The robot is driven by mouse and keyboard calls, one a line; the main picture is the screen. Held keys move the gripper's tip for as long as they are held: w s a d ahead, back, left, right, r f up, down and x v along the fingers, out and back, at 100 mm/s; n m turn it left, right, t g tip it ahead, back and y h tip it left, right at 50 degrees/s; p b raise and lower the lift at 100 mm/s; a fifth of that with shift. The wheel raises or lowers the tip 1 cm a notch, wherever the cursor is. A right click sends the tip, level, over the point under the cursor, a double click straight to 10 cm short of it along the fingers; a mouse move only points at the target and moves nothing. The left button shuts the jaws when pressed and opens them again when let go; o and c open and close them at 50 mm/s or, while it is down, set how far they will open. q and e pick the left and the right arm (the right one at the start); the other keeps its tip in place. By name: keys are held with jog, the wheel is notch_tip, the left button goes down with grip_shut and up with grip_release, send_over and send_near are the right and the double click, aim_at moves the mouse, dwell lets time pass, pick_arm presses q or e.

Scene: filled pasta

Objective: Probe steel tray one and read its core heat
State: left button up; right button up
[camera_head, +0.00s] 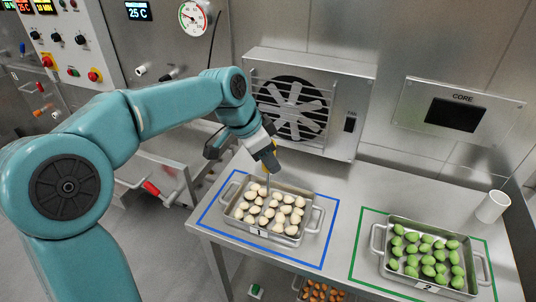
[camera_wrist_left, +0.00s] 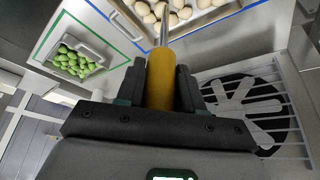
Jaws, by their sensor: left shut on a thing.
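Steel tray one (camera_head: 277,238), labelled 1 and full of pale filled pasta (camera_head: 270,209), sits inside a blue outline on the steel table. My left gripper (camera_head: 267,152) is above its back edge, shut on the yellow handle of a probe (camera_head: 270,163). The yellow handle (camera_wrist_left: 160,80) also shows between the fingers in the left wrist view. Its thin metal shaft points down at the pasta; I cannot tell whether the tip is inside a piece. The CORE display (camera_head: 455,115) on the back wall is dark, with no reading visible. My right gripper is out of view.
Tray two (camera_head: 430,288), with green pasta, sits in a green outline at right. A white cup (camera_head: 492,206) stands behind it. A fan unit (camera_head: 300,105) stands behind tray one. The table between the trays is clear. Orange pieces (camera_head: 322,292) lie on a lower shelf.

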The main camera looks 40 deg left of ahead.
pick_arm(q)
jog(key=shift+f+b, duration=2.6)
jog(key=shift+f, duration=0.95)
jog(key=shift+r, duration=0.1)
